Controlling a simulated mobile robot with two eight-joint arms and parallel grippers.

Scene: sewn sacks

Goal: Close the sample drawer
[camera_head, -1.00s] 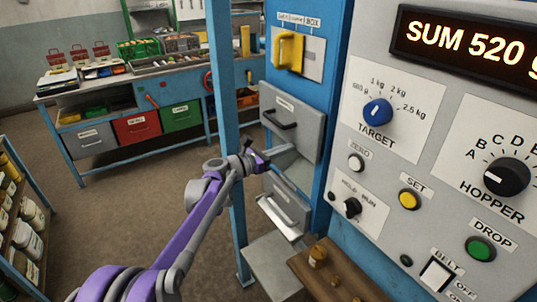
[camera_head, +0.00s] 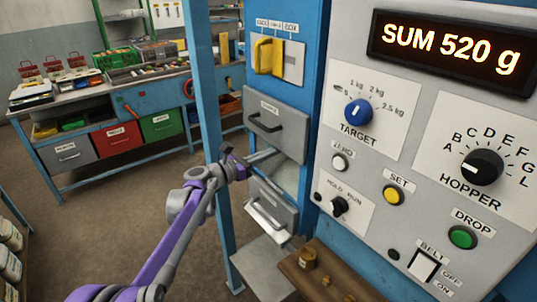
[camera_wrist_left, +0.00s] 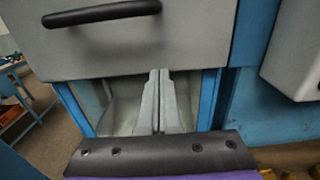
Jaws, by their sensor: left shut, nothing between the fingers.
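Two grey drawer fronts show on the blue cabinet in the head view. The upper drawer (camera_head: 282,136) has a black bar handle and its front stands out from the cabinet. The lower drawer (camera_head: 268,200) sits beneath a recess. Their labels are too small to read, so I cannot tell which is the sample drawer. My left gripper (camera_head: 264,157) is below the upper front. In the left wrist view the gripper's fingers (camera_wrist_left: 159,76) are together and empty, just under the upper drawer front (camera_wrist_left: 190,42), pointing at the recess. Contact is unclear. My right gripper is not in view.
A blue post (camera_head: 210,120) stands left of the drawers, close to my left arm. A control panel (camera_head: 400,180) with knobs and buttons is at the right. A grey tray (camera_head: 262,268) and a wooden shelf (camera_head: 335,283) lie below. A workbench (camera_head: 110,160) stands behind at left.

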